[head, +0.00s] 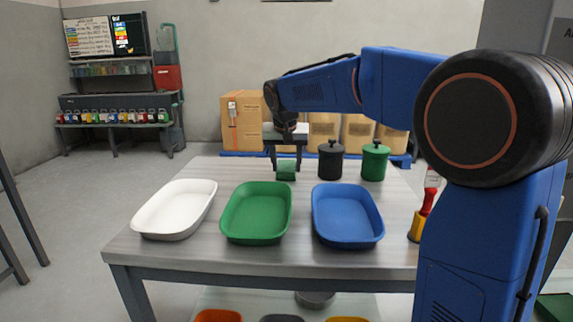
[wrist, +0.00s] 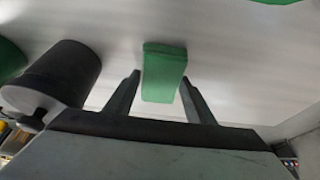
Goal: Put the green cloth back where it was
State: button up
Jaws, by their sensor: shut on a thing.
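The green cloth (head: 286,174) looks like a small folded green block near the far edge of the table. It also shows in the wrist view (wrist: 164,72), between my two fingers. My gripper (head: 286,164) points down from above and is shut on the cloth. Its fingers also show in the wrist view (wrist: 160,84), one on each side of the cloth. I cannot tell whether the cloth touches the tabletop or hangs just above it.
On the table (head: 140,247), a white tray (head: 178,205), a green tray (head: 256,210) and a blue tray (head: 347,213) stand nearer me. A black lidded pot (head: 330,162) and a green lidded pot (head: 375,163) stand right of my gripper. The table's far left is clear.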

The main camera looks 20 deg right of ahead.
jog(key=shift+f, duration=0.15)
jog(key=o, duration=1)
jog(key=v, duration=1.2)
jog(key=shift+s, duration=0.1)
